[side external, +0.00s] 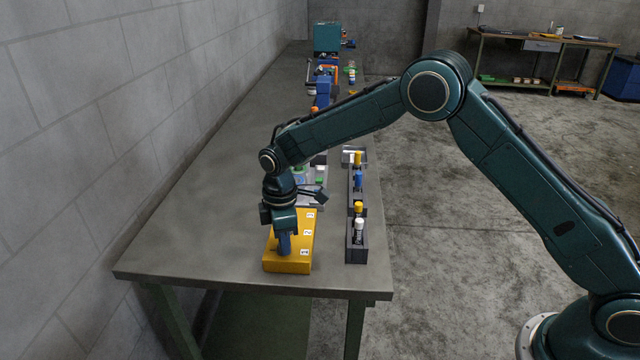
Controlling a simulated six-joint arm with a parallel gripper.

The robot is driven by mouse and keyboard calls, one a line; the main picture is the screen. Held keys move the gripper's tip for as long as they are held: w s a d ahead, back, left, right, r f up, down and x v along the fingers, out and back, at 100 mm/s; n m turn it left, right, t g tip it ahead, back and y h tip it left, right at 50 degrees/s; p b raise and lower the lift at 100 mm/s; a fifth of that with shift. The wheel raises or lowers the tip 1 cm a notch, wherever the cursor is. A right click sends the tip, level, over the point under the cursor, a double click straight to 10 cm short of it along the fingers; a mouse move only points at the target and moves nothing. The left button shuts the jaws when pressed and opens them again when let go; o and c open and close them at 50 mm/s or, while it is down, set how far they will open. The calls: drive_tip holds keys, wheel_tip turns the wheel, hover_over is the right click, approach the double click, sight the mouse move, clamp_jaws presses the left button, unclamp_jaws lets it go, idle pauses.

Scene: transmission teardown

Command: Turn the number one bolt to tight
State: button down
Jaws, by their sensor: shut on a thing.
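A yellow block (293,263) sits near the front end of the long grey table, with white labels along its right side. The label nearest the front (305,252) looks like a 1, with 2 and 3 behind it. My gripper (284,248) points straight down over the front part of the block, beside the front label. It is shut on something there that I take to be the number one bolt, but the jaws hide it. How far the bolt is turned cannot be seen.
A dark rack (356,255) with white, yellow and blue pieces stands right of the block. Trays with small parts and a blue and orange device (324,90) lie further back. A block wall (90,130) runs along the left. The table's left side is clear.

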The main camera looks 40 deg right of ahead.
drive_tip(key=m, duration=0.7)
drive_tip(key=shift+a+m, duration=0.15)
drive_tip(key=shift+m, duration=0.25)
drive_tip(key=m, duration=0.3)
drive_tip(key=shift+m, duration=0.3)
drive_tip(key=shift+a+m, duration=0.1)
drive_tip(key=shift+m, duration=1.9)
drive_tip(key=c, duration=1.3)
unclamp_jaws()
drive_tip(key=shift+r, duration=0.15)
